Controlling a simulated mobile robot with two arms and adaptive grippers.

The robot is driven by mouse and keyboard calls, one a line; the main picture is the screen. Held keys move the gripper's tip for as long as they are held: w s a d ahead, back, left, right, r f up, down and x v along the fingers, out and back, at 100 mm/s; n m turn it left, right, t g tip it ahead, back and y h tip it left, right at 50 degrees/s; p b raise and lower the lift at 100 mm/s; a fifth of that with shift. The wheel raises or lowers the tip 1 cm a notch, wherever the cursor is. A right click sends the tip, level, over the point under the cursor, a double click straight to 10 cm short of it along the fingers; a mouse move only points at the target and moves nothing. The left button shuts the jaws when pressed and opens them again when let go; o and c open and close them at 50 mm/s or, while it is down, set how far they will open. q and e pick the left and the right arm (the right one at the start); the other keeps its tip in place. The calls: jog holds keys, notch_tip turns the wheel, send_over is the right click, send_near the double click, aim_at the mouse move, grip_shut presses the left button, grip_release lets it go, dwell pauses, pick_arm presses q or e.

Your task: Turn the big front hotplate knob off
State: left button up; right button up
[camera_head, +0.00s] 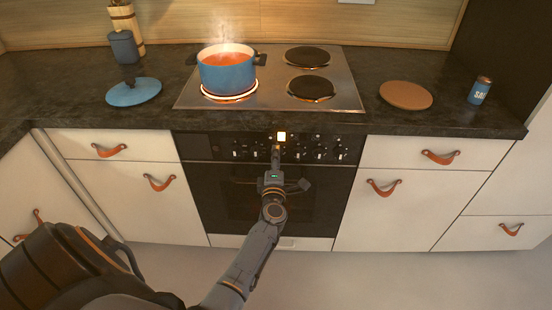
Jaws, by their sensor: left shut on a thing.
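The front left hotplate (230,98) glows orange-white at its rim under a blue pot (226,77) of steaming red food. The black oven panel (210,147) below the hob carries a row of small knobs. My left gripper (275,150) is in front of the middle of this row and is shut on a knob there. The gripper hides most of that knob, so I cannot tell its angle. A knob (297,153) to its right stays visible. My right gripper is not in view.
Two dark hotplates (307,56) are on the hob's right side. A blue lid (134,92) and a blue jar (124,47) are on the left counter. A round wooden board (406,95) and a salt shaker (480,90) are on the right. White drawers with leather pulls (440,157) flank the oven.

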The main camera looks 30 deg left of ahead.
pick_arm(q)
jog(key=shift+f, duration=0.1)
jog(key=o, duration=1.1)
jog(key=shift+s, duration=0.1)
jog(key=v, duration=0.7)
jog(key=shift+s+d, duration=0.15)
